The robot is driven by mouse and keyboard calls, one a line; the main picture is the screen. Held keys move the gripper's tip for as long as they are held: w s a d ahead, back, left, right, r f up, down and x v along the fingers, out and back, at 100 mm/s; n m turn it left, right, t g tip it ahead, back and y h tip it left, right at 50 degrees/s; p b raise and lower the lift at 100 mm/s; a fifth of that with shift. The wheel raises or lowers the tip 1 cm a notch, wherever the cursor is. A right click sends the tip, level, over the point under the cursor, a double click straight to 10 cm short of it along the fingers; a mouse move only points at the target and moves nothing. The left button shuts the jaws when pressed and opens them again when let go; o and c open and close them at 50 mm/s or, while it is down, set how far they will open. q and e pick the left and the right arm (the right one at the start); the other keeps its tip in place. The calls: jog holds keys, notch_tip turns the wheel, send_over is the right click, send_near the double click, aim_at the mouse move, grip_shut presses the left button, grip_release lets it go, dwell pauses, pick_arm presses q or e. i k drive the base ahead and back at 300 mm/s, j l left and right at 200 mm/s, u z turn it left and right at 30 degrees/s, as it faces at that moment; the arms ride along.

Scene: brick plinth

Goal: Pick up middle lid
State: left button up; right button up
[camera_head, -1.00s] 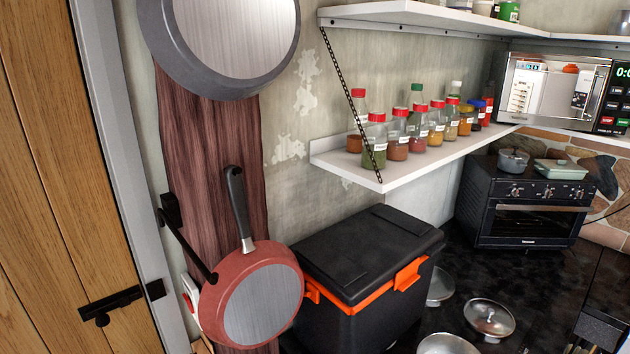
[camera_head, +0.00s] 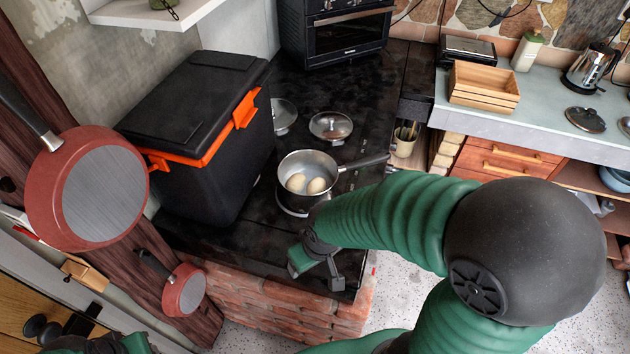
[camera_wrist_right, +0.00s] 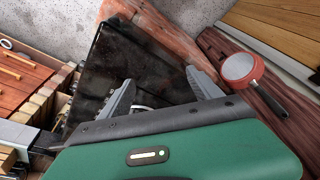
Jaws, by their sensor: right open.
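A round metal-rimmed glass lid (camera_head: 330,127) with a knob lies on the black stovetop in the head view, behind the saucepan. Another lid (camera_head: 283,114) lies to its left, partly hidden by the black cool box. My right gripper (camera_head: 316,268) is open and empty over the front edge of the stovetop, nearer than the saucepan and well short of the lids. In the right wrist view its two fingers (camera_wrist_right: 160,90) are spread, with the dark stovetop beyond and no lid clearly visible. Of my left arm, only a green part shows at the bottom left; its jaws are not visible.
A saucepan (camera_head: 302,182) holding two egg-like things stands in front of the lids, its handle pointing right. The black cool box (camera_head: 200,125) stands on the left, an oven (camera_head: 338,30) behind. Red pans hang left. Another lid (camera_head: 585,119) lies on the right counter.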

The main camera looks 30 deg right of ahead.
aim_at(585, 119)
jog(key=z, duration=2.65)
